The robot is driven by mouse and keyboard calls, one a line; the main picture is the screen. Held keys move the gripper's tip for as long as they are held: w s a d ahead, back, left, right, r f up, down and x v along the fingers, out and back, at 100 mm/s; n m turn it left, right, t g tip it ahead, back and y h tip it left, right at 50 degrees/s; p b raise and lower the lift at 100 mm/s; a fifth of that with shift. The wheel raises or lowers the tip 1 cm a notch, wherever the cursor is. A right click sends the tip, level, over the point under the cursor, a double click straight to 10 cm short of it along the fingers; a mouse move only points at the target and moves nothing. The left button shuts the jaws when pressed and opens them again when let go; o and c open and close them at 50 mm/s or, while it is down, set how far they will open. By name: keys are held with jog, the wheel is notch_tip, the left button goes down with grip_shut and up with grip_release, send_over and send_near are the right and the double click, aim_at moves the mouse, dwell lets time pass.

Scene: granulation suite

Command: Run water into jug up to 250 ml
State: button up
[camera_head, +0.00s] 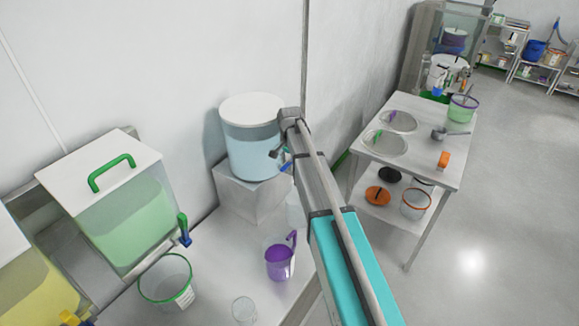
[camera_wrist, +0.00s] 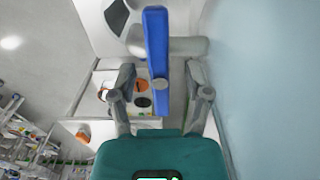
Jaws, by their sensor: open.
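The round clear water tank (camera_head: 252,150) with a white lid stands on a white block in the head view. Its tap has a blue lever (camera_head: 286,167), seen large and upright in the wrist view (camera_wrist: 156,60). My gripper (camera_head: 277,149) is at the tap. In the wrist view my gripper (camera_wrist: 162,85) is open, with the lever between its fingers, apparently not clamped. No water stream can be made out.
A green-rimmed bucket (camera_head: 165,282) and clear beaker (camera_head: 243,310) share the bench (camera_head: 205,262). A table (camera_head: 425,148) stands right; open floor lies beyond.

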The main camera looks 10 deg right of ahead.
jog(key=shift+f, duration=0.15)
grip_shut()
dwell(0.4)
jog(key=shift+n, duration=3.2)
grip_release()
